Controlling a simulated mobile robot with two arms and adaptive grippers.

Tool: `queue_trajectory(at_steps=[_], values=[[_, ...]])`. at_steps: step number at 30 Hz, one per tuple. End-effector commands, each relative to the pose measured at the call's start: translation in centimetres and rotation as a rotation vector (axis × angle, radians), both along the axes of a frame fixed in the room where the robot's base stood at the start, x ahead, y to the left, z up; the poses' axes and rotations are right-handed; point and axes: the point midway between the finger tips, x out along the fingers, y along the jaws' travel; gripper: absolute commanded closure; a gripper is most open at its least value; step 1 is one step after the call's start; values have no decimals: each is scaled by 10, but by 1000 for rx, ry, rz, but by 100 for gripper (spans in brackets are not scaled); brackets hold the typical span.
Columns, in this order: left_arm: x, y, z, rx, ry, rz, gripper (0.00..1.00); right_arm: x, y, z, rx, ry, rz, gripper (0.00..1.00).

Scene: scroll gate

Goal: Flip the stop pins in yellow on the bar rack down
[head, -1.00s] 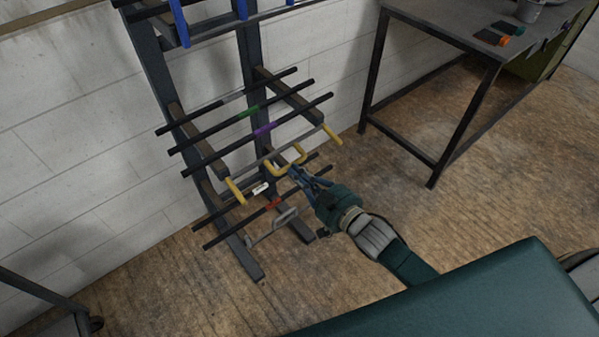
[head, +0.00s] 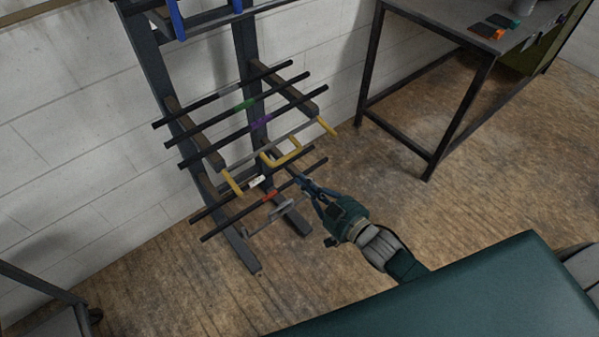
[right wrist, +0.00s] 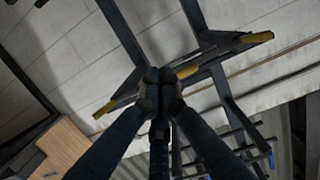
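The dark bar rack (head: 154,82) stands against the wall in the head view. A yellow stop pin (head: 232,182) angles down from its left arm end and another yellow pin (head: 328,126) from its right arm end. A thin grey rod joins them, with a bent yellow handle (head: 270,160) midway. In the right wrist view the handle (right wrist: 187,71) and both yellow pins (right wrist: 104,110) show beyond my fingers. My right gripper (head: 303,180) is below and right of the handle, apart from it; its fingertips (right wrist: 159,88) look together with nothing visible between them. My left gripper is out of view.
Several black bars lie on the rack, with green (head: 245,104), purple (head: 262,121), white (head: 257,182) and red (head: 269,196) bands. A dark table (head: 435,30) stands right. Floor between is clear.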

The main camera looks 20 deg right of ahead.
Motion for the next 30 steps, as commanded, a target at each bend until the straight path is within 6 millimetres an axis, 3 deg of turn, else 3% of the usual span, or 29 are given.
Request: queue_trajectory(at_steps=[1, 6, 25, 28, 30], values=[[6, 0, -6, -1, -7, 0, 60, -4, -1, -11, 0, 3, -1, 100], [14, -1, -9, -3, -21, 0, 60, -11, -4, -21, 0, 0, 0, 100], [5, -1, -9, -1, -7, 0, 60, -13, -5, -23, 0, 1, -1, 100], [4, -1, -9, -1, -7, 0, 60, -15, -9, -39, -13, 32, -14, 100], [4, -1, -9, -1, -7, 0, 60, -20, -17, -66, -33, 81, -36, 100]])
